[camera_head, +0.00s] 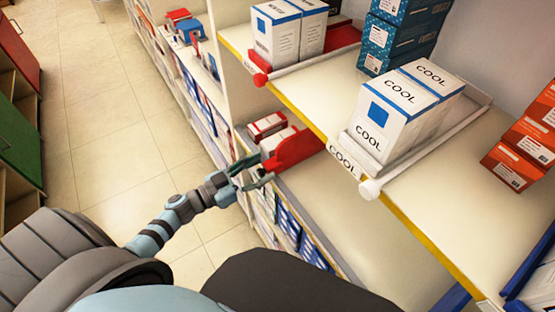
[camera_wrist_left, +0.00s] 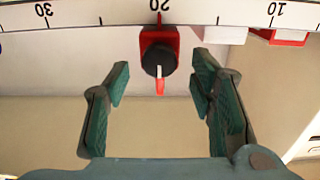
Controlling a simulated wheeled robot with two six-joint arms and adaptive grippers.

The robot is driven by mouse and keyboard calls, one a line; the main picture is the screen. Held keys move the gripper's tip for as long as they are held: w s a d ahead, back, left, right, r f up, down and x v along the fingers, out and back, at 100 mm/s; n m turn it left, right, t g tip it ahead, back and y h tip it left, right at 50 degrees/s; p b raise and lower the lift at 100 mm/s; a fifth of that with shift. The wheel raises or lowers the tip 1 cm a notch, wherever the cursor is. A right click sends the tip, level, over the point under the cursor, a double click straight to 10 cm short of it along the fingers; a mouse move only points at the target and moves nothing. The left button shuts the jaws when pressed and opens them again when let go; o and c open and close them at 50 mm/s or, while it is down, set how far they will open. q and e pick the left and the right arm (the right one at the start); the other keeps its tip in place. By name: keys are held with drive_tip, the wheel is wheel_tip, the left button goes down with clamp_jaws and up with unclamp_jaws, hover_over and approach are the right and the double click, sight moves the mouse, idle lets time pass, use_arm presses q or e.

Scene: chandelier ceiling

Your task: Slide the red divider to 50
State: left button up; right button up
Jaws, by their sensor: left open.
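The red divider (camera_head: 295,150) stands on the lower shelf board in the head view, just past my left gripper (camera_head: 257,171). In the left wrist view its red block and dark round knob (camera_wrist_left: 158,58) sit at the shelf's white scale (camera_wrist_left: 120,14). The scale appears upside down, with 30 on the left, 20 in the middle and 10 on the right. A thin red mark lines up with about 20. My left gripper is open, its two green-padded fingers on either side below the knob, not touching it. My right gripper is not in view.
The upper shelf (camera_head: 480,220) overhangs at the right, with white COOL boxes (camera_head: 400,108) and a white knob (camera_head: 370,189) at its edge. Small red-and-white boxes (camera_head: 267,126) stand beside the divider. The lower shelf is bare on the divider's near side. Tiled floor (camera_head: 100,120) is open at left.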

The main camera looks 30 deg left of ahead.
sight(276, 161)
use_arm(q)
drive_tip(key=x, duration=0.5)
drive_tip(key=shift+w+d, duration=0.2)
drive_tip(key=shift+w, duration=0.15)
drive_tip(key=shift+c, duration=0.4)
clamp_jaws()
